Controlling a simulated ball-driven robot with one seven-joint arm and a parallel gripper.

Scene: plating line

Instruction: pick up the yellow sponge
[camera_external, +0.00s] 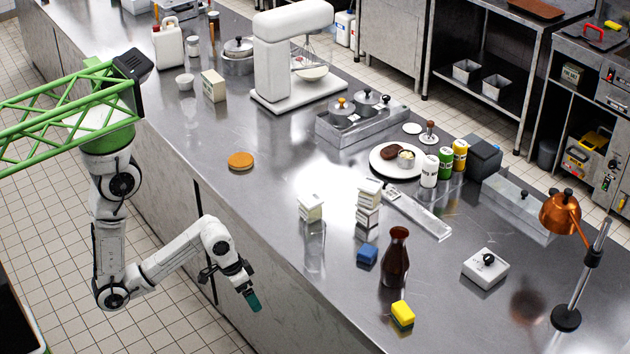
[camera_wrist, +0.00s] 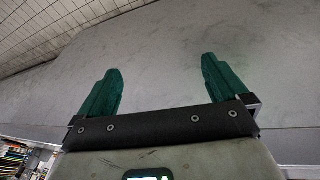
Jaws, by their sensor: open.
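The yellow sponge (camera_external: 402,313) lies on the steel counter near its front edge, at the lower middle of the external view. A dark layer shows along its lower side. My gripper (camera_external: 254,303) hangs beside the counter's front panel, below the top, to the left of the sponge and well apart from it. In the wrist view my gripper (camera_wrist: 160,85) has its two green fingers spread wide with nothing between them. That view shows the grey counter panel and some floor tiles, and the sponge is not in it.
A brown bottle (camera_external: 395,258) stands just behind the sponge, with a blue block (camera_external: 367,254) to its left. A white box with a black knob (camera_external: 485,268) and a copper lamp (camera_external: 563,213) stand to the right. The counter's front edge lies between my gripper and the sponge.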

